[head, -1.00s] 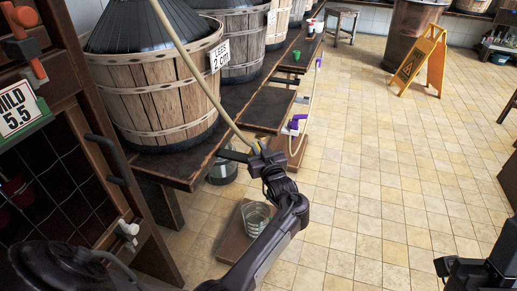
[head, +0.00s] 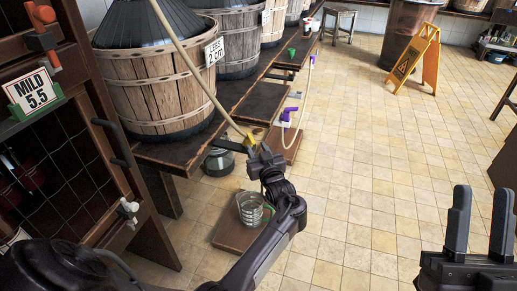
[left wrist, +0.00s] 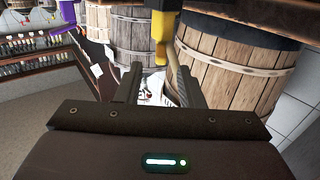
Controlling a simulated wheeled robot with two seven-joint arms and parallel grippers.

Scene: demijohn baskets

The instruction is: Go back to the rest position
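My left gripper (head: 244,148) is in the middle of the head view, beside the bench edge. In the left wrist view its two fingers (left wrist: 156,75) stand apart with nothing clamped between them. A yellow clip (head: 249,140) at the lower end of a pale hose (head: 188,62) is close to its fingertips. The clip also shows in the left wrist view (left wrist: 162,38), at the fingertips; I cannot tell whether it touches them. My right gripper (head: 480,222) is at the lower right, fingers upright, open and empty.
Wooden baskets (head: 158,88) stand on a dark bench (head: 178,150). A glass jar (head: 250,208) is on a low board (head: 226,236). A second hose with purple clips (head: 285,117) hangs farther along. A yellow floor sign (head: 415,58) stands at the back right. The tiled floor (head: 370,150) is mostly clear.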

